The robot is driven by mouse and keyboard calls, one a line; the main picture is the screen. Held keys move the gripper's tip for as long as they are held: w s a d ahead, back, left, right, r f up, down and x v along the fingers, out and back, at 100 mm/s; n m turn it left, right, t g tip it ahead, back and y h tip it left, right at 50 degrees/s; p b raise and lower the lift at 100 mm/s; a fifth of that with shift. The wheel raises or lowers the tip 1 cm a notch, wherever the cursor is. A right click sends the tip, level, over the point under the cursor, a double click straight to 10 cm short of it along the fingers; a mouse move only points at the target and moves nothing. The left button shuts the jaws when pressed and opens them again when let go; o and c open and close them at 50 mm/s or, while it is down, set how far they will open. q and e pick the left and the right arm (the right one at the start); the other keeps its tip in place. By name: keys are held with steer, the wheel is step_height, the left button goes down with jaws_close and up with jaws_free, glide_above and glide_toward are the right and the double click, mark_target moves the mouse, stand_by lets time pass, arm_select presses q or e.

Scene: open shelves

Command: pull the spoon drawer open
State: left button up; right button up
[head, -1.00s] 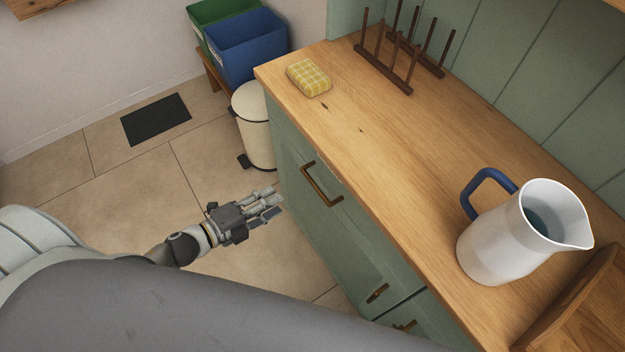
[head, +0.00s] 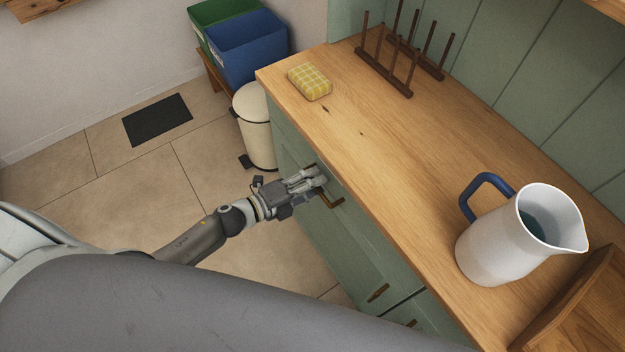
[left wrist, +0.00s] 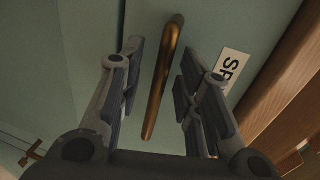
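The drawer front (head: 362,238) is green, under the wooden counter, and looks shut. Its brass handle (head: 337,203) is partly covered by my left gripper (head: 322,178) in the head view. In the left wrist view the handle (left wrist: 160,85) lies between the two spread fingers of my left gripper (left wrist: 160,72), with a gap on each side. A white label (left wrist: 232,70) beginning "SP" is beside the handle, partly hidden by a finger. My right gripper is not in view.
A white pitcher (head: 495,245) with a blue handle, a yellow sponge (head: 310,82) and a dark wooden rack (head: 385,67) stand on the counter (head: 400,130). A cream bin (head: 257,130) is beyond the cabinet.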

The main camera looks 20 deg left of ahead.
arm_select(q)
steer(key=shift+w, duration=0.1)
steer(key=shift+c, duration=0.5)
jaws_close()
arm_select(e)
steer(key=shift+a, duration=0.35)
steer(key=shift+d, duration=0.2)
arm_select(q)
steer(key=shift+f, duration=0.1)
